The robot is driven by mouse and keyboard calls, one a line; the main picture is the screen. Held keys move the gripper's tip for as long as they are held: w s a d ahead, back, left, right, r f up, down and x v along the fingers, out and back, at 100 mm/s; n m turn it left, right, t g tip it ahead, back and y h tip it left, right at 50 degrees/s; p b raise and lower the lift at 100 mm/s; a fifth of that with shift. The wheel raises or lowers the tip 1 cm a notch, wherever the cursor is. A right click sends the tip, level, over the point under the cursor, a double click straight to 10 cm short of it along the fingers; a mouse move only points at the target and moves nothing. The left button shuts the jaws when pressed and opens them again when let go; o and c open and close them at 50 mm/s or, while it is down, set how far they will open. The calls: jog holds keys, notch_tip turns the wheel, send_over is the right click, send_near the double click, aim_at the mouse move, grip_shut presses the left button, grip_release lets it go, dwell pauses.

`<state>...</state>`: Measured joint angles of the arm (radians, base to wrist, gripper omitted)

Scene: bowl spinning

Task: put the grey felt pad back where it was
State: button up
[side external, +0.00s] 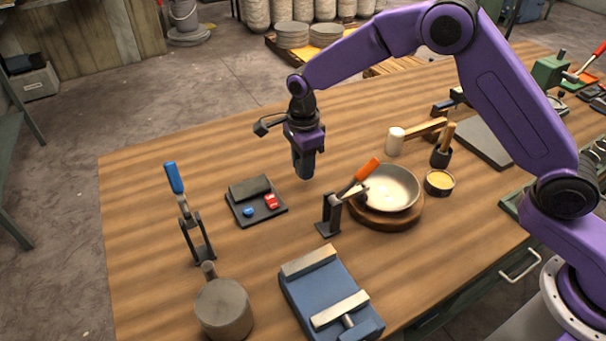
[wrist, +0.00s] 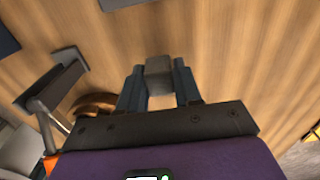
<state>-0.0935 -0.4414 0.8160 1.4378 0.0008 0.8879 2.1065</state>
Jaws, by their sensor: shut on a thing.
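My gripper (side external: 304,168) hangs above the wooden table, between a dark tray and the bowl stand. In the wrist view my gripper (wrist: 160,85) is shut on the grey felt pad (wrist: 159,76), a small grey block between the two fingers. In the side view the pad is hidden or blends with the dark fingers. The dark tray (side external: 244,218) lies flat to the left, apart from my gripper. A dark grey block (side external: 250,187) lies along its far side, with a small blue piece (side external: 248,212) and a red piece (side external: 271,201) in front.
Right of my gripper stand a black tool rest (side external: 330,215) with an orange-handled tool (side external: 367,170) and a pale bowl (side external: 392,187) on a round wooden base. Table behind the tray is clear.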

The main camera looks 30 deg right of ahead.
jog(key=shift+f, duration=1.75)
jog(key=shift+f, duration=0.15)
jog(key=o, duration=0.9)
jog(key=shift+o, duration=0.2)
notch_tip(320, 180, up, 12)
jog(key=shift+r, duration=0.2)
